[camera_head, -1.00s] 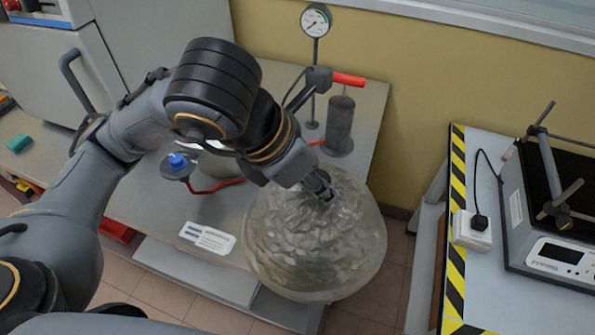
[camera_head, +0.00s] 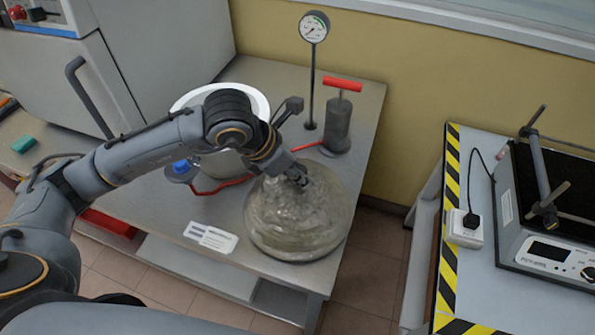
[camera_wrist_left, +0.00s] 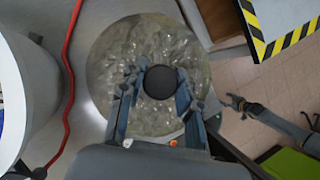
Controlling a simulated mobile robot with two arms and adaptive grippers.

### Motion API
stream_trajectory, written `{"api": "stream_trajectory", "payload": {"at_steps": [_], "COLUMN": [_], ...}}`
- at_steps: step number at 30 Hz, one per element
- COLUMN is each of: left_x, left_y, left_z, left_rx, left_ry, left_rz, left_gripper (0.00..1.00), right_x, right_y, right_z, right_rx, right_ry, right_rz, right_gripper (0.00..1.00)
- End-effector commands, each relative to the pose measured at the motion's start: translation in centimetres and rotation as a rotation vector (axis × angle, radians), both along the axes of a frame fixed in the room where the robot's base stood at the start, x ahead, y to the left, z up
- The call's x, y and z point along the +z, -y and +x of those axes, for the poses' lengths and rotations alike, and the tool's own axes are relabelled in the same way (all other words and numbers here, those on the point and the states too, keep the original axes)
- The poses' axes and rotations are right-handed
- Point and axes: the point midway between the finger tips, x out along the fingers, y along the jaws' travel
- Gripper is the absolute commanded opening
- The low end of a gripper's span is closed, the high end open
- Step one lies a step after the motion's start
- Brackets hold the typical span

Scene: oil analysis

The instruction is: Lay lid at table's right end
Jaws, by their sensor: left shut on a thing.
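The lid (camera_head: 290,228) is a round, clear, rippled glass disc over the right end of the grey table (camera_head: 345,185). In the left wrist view the lid (camera_wrist_left: 115,60) fills the middle, with a dark round knob (camera_wrist_left: 161,82) at its centre. My left gripper (camera_head: 302,178) is above the lid, its fingers on either side of the knob in the wrist view (camera_wrist_left: 158,85), shut on it. I cannot tell whether the lid touches the tabletop. My right gripper (camera_wrist_left: 236,103) appears small at the right of the wrist view, its jaws unclear.
A white-rimmed pot (camera_head: 184,103) stands behind my left arm. A red hose (camera_head: 225,186), a blue-capped item (camera_head: 180,167), a cylinder with a red handle (camera_head: 338,125) and a gauge (camera_head: 313,27) are near the lid. A label card (camera_head: 210,237) lies in front. A striped-edge table (camera_head: 450,250) stands right.

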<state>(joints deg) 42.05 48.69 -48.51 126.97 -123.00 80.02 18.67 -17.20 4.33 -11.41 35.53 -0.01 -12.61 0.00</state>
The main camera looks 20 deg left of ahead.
Motion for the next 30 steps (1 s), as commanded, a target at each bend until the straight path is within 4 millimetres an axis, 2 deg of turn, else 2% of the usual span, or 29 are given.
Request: {"api": "stream_trajectory", "payload": {"at_steps": [4, 17, 18, 21, 30], "left_x": [-1.0, -1.7, -1.8, -1.7, -1.6], "left_y": [0.0, 0.0, 0.0, 0.0, 0.0], "left_z": [0.1, 0.1, 0.0, 0.0, 0.0], "left_rx": [0.001, 0.001, 0.001, 0.001, 0.001], "left_ry": [0.003, 0.006, 0.003, 0.002, 0.002], "left_rz": [-0.001, -0.002, 0.000, -0.001, -0.001], "left_gripper": [0.00, 0.00, 0.39, 0.56, 0.56], "right_x": [0.8, 0.3, 0.4, 0.5, 0.6], "right_y": [0.0, 0.2, 0.3, 0.3, 0.5], "right_z": [0.0, 0.0, 0.0, 0.0, 0.0], "right_rx": [0.000, 0.002, 0.002, 0.003, 0.004], "right_ry": [0.000, -0.001, 0.000, 0.000, 0.000], "right_rz": [0.000, -0.002, -0.003, -0.004, -0.005], "right_gripper": [0.51, 0.51, 0.51, 0.51, 0.51]}}
